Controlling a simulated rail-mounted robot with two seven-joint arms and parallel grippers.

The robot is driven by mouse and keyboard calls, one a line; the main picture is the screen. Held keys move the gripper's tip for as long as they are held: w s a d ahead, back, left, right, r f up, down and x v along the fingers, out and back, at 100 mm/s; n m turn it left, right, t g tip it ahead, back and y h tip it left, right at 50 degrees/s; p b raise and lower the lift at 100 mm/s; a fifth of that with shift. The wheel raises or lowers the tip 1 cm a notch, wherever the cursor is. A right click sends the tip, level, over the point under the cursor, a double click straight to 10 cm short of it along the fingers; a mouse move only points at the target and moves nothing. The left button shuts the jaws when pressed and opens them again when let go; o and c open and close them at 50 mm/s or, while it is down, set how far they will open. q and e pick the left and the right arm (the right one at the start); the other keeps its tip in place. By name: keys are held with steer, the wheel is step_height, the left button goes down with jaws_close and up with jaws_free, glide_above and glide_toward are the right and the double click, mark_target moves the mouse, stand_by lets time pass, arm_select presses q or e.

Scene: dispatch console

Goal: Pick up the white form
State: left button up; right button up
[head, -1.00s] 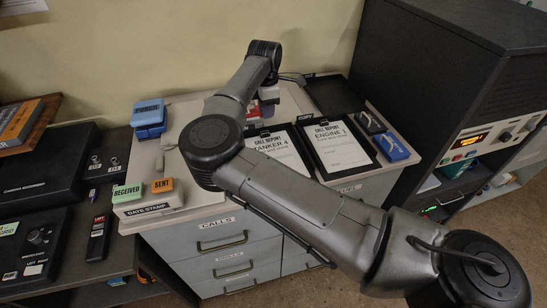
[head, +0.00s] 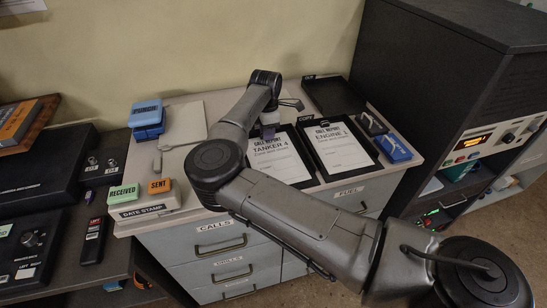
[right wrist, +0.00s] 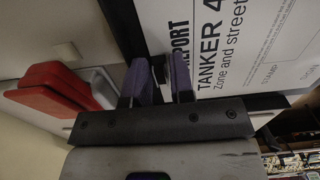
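A white call report form marked TANKER 4 (head: 285,160) lies on a black clipboard on the cabinet top; it also shows in the right wrist view (right wrist: 235,50). A second white form marked ENGINE 1 (head: 340,150) lies on the clipboard to its right. My right gripper (head: 268,128) is at the top edge of the TANKER 4 clipboard, partly hidden by my arm. In the right wrist view its purple fingertips (right wrist: 158,82) are apart, with a dark clip-like part (right wrist: 159,68) seen between them. Contact cannot be told. My left gripper is not in view.
A red item (right wrist: 50,92) lies beside the gripper in the right wrist view. A blue punch (head: 148,117), RECEIVED (head: 124,194) and SENT (head: 160,187) stamps and a black tray (head: 333,95) share the top. A tall dark cabinet (head: 425,90) stands at right.

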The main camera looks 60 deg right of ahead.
steer(key=shift+c, duration=0.3)
steer(key=c, duration=0.3)
jaws_close()
steer(key=shift+r, duration=0.15)
